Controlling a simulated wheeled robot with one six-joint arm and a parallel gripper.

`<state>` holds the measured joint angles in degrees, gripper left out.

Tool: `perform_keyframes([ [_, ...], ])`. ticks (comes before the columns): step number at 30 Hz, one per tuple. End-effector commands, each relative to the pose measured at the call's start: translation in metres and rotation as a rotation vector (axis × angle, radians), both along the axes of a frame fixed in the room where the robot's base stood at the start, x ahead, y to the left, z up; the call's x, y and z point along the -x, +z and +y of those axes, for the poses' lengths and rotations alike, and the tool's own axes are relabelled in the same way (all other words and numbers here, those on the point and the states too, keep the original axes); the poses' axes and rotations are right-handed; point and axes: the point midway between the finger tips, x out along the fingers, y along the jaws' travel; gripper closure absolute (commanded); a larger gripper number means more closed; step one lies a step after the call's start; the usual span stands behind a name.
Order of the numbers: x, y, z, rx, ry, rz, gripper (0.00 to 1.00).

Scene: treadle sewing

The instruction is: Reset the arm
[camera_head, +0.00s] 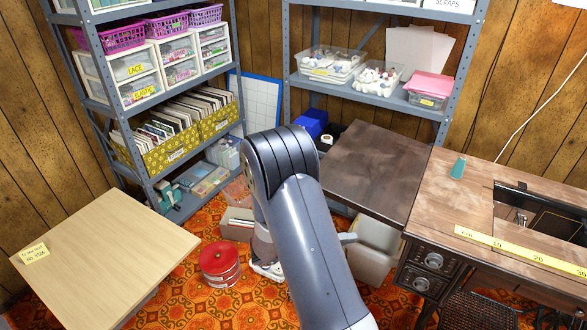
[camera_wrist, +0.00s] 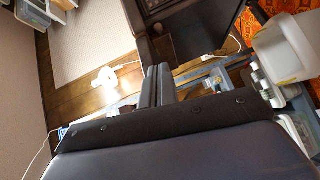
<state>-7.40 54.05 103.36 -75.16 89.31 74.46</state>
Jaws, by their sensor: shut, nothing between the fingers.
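My arm rises through the middle of the head view and bends at a dark joint in front of the shelves. In the wrist view my gripper (camera_wrist: 158,72) has its two dark fingers pressed together with nothing between them. They are apart from any object. In the head view the gripper is not clearly seen; the bent arm hides most of it.
A wooden sewing table (camera_head: 460,195) with a yellow ruler (camera_head: 525,250) stands at right, its dark leaf (camera_head: 375,170) extended beside my arm. A pale table (camera_head: 105,260) is at left. Shelves (camera_head: 240,105) line the back. A red tin (camera_head: 220,264) sits on the patterned floor.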

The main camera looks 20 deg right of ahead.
Motion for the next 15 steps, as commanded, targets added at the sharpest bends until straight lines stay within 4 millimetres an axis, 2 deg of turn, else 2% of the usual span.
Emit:
perform_keyframes([
  [8, 0.000, 0.000, -0.002, 0.000, 0.000, 0.000, 1.00],
  [11, 0.000, -0.001, -0.008, 0.001, -0.002, 0.000, 1.00],
  [15, 0.001, -0.003, -0.027, -0.001, -0.005, 0.000, 1.00],
])
